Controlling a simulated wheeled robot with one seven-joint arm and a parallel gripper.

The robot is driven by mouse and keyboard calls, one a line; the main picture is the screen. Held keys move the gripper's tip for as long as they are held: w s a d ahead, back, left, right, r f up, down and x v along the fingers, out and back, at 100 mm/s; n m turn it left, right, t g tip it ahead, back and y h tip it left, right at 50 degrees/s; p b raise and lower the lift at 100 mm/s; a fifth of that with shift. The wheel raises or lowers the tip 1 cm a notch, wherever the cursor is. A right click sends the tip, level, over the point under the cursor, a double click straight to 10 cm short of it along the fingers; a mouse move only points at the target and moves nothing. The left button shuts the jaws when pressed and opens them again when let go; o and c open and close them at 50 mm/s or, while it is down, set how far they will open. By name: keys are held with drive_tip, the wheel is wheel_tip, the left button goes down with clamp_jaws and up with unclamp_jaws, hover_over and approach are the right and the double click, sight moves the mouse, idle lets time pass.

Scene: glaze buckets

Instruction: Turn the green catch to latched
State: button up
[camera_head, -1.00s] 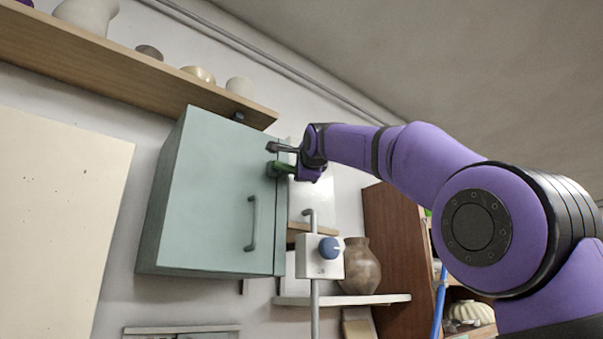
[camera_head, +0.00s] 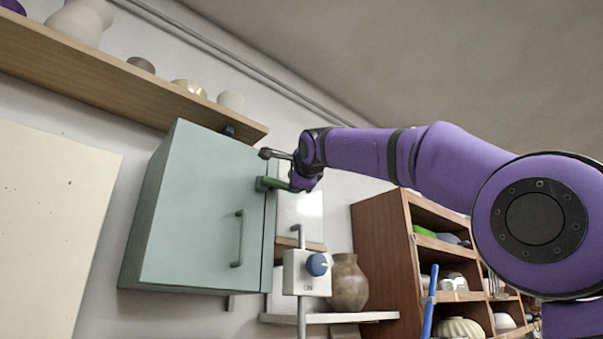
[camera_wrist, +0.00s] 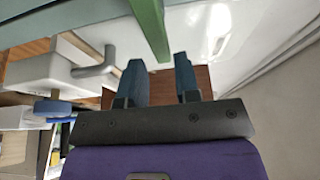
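The green catch (camera_head: 270,184) is on the right edge of the pale green cabinet (camera_head: 195,215), near the top of its door, and sticks out roughly sideways to the right. In the wrist view the catch (camera_wrist: 150,25) is a green bar coming down from the top, its end at the mouth of the gap between my fingertips. My gripper (camera_wrist: 159,68) is open, with dark fingers apart on either side of that end. I cannot tell whether either finger touches it. In the head view my gripper partly covers the catch's right end.
The door has a grey handle (camera_head: 239,238). A grey post with a white box and blue knob (camera_head: 317,264) stands just right of the cabinet. A brown vase (camera_head: 348,283) sits on a low shelf. A wooden shelf (camera_head: 120,85) hangs above; a brown shelf unit (camera_head: 375,240) stands right.

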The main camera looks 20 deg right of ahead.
drive_tip(key=s, duration=0.6)
drive_tip(key=shift+s+a, duration=0.2)
drive_tip(key=shift+a, duration=0.05)
drive_tip(key=shift+f, duration=0.1)
drive_tip(key=s+d+f+n+g, duration=0.2)
drive_tip(key=s+f+n, duration=0.1)
drive_tip(key=f, duration=0.6)
drive_tip(key=s+d+f+n+g, duration=0.2)
drive_tip(key=s+f+n, duration=0.1)
drive_tip(key=f, duration=0.5)
drive_tip(key=s+d+f+n+g, duration=0.2)
drive_tip(key=s+f+n, duration=0.1)
drive_tip(key=f, duration=0.6)
drive_tip(key=s+f+n+g, duration=0.2)
drive_tip(key=s+f, duration=0.4)
drive_tip(key=f, duration=0.3)
drive_tip(key=s+f+n+g+y, duration=0.1)
drive_tip(key=s+f+n, duration=0.3)
drive_tip(key=f, duration=0.6)
drive_tip(key=s+a+f+n+g, duration=0.1)
drive_tip(key=s+f+n+g, duration=0.2)
drive_tip(key=s+f, duration=0.6)
drive_tip(key=shift+f+n+g+y, duration=0.3)
drive_tip(key=shift+f+n, duration=0.2)
drive_tip(key=shift+f, duration=0.05)
